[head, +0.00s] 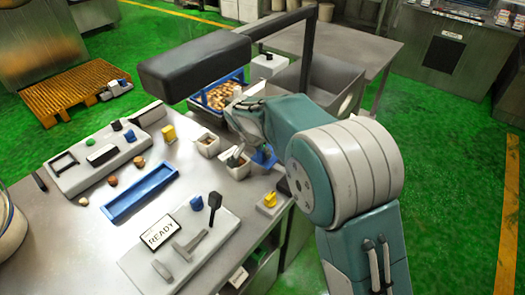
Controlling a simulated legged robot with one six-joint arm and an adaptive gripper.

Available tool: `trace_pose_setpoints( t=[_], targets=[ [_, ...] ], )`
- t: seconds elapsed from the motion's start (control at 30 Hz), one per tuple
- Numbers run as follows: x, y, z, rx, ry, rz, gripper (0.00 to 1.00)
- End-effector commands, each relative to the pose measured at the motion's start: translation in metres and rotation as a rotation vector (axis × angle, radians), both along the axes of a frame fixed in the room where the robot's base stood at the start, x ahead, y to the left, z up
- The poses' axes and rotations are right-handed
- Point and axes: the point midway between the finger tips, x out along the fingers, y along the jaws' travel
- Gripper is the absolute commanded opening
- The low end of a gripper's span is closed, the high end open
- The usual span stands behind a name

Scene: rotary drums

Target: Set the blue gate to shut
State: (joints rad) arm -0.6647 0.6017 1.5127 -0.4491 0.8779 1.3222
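A small blue part (264,156) shows beside the lower end of my arm, at the table's back right edge; it may be the blue gate, but my arm hides part of it. My gripper (236,157) seems to be the small grey piece pointing down near a white cup (239,166). My arm and the small scale hide most of it, and I cannot tell whether its fingers are apart or touch anything.
A blue tray (140,193) lies left. A blue crate (221,93) of brown pieces stands behind. A yellow knob (270,200) sits near the right edge.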

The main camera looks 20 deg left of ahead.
Motion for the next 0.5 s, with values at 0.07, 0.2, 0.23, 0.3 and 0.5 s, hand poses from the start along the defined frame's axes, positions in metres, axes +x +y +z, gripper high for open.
trace_pose_setpoints(
  t=[0.07,0.2,0.23,0.3,0.5],
  targets=[
    [0.0,0.001,-0.001,0.002,0.0,0.002,0.0],
    [0.011,-0.003,-0.002,0.001,0.001,-0.001,0.0],
    [0.016,-0.005,-0.002,0.001,0.001,-0.002,0.0],
    [0.03,-0.011,-0.002,0.002,0.0,-0.004,0.0],
    [0.056,-0.021,-0.002,0.002,0.0,0.001,0.0]
  ],
)
